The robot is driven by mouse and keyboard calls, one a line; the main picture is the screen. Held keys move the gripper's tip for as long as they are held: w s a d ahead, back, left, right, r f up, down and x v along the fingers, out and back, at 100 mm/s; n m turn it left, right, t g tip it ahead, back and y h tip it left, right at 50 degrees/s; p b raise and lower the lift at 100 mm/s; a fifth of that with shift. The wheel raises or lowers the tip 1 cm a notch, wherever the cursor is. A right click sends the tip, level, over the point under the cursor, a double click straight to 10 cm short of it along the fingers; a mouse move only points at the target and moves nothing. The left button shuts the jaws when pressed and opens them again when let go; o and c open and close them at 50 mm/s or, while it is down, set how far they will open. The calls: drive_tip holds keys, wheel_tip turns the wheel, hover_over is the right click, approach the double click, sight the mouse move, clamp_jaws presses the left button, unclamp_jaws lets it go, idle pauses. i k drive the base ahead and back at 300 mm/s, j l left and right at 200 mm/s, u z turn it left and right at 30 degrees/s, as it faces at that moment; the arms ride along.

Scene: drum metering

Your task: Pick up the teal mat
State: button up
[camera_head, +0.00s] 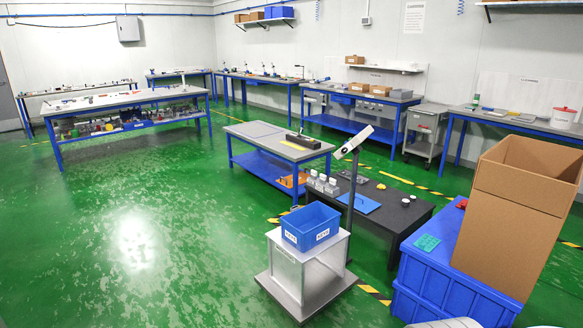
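The teal mat (427,242) is a small, flat, thin piece lying on top of the large blue crate (448,285) at the lower right. It lies near the crate's left side, left of a tall open cardboard box (512,215) that also stands there. Nothing covers the mat in this view. My gripper is not in view. Pale shapes at the bottom edge below the crate are cut off, and I cannot tell what they are.
A low black table (385,222) with a blue sheet (358,203) and small items stands behind the crate. A blue bin (311,227) sits on a grey stand to the left, by a post. Green floor is open at left. A small red item (462,204) lies beside the box.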

sight(426, 242)
drive_tip(key=i+j+u, duration=0.15)
drive_tip(key=i, duration=0.2)
drive_tip(key=i+j+u, duration=0.15)
drive_tip(key=i, duration=0.25)
drive_tip(key=i+l+z, duration=0.1)
drive_tip(key=i+z, duration=0.85)
drive_tip(key=z, duration=0.15)
drive_tip(key=i+l+z, duration=0.1)
drive_tip(key=i+z, duration=0.25)
drive_tip(key=i, duration=0.15)
drive_tip(key=i+z, duration=0.35)
drive_tip(key=i, duration=0.15)
drive_tip(key=i+j+z, duration=0.2)
drive_tip(key=i+z, duration=0.15)
drive_tip(key=i, duration=0.15)
